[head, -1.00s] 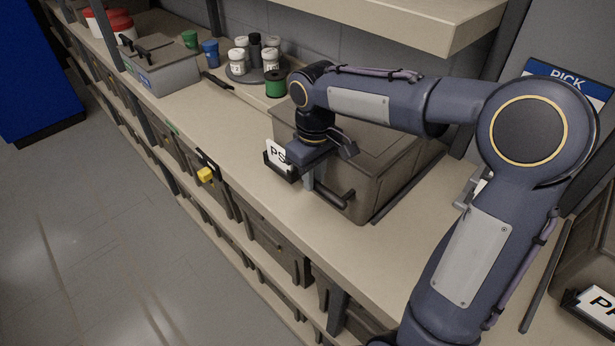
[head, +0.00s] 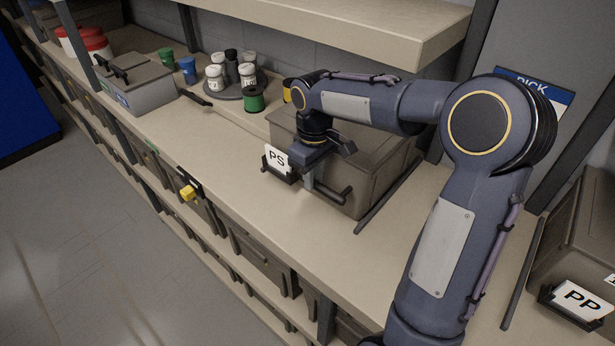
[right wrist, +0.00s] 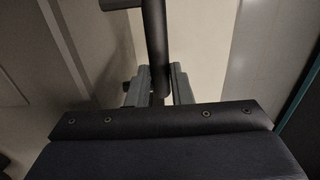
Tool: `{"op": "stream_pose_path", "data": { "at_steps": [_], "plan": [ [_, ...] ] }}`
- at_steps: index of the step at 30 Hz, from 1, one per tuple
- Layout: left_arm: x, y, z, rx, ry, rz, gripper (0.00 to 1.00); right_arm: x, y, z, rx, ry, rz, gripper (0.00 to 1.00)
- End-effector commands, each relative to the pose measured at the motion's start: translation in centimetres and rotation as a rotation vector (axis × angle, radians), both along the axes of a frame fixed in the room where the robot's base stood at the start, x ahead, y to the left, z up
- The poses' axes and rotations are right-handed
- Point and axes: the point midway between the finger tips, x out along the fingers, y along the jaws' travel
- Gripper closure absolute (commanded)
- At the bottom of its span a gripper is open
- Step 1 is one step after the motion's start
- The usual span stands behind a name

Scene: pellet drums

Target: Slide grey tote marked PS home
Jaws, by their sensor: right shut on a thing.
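The grey tote marked PS (head: 375,180) sits on the beige shelf, lidded, with its white PS card (head: 277,158) in a dark holder at the front left. Its dark bar handle (head: 338,197) runs along the front face. My right gripper (head: 308,182) is at the left part of this handle and shut on it. In the right wrist view the dark bar (right wrist: 157,45) runs between the two fingers (right wrist: 158,90). The arm hides part of the tote's lid and back. My left gripper is not in view.
A dark guide rail (head: 385,197) lies along the tote's right side. A tote marked PP (head: 580,245) stands at right. A turntable with jars (head: 237,90), a green spool (head: 253,98) and a smaller grey box (head: 140,88) stand at left. An upper shelf (head: 350,25) overhangs the back.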

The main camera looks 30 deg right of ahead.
Motion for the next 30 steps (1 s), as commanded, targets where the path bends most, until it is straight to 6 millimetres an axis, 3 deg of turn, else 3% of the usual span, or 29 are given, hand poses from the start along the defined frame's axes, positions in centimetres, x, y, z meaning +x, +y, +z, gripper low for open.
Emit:
{"op": "stream_pose_path", "data": {
  "at_steps": [10, 24, 30],
  "plan": [
    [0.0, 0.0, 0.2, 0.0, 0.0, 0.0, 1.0, 0.2, -0.4, 0.2, 0.0, -0.002, -0.002, 1.0],
    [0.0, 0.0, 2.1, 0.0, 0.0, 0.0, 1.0, 1.7, -4.8, 0.3, 0.0, -0.002, -0.003, 1.0],
    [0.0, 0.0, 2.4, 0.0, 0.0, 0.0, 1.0, 2.1, -5.7, 0.1, -0.001, -0.001, -0.002, 1.0]
  ]
}}
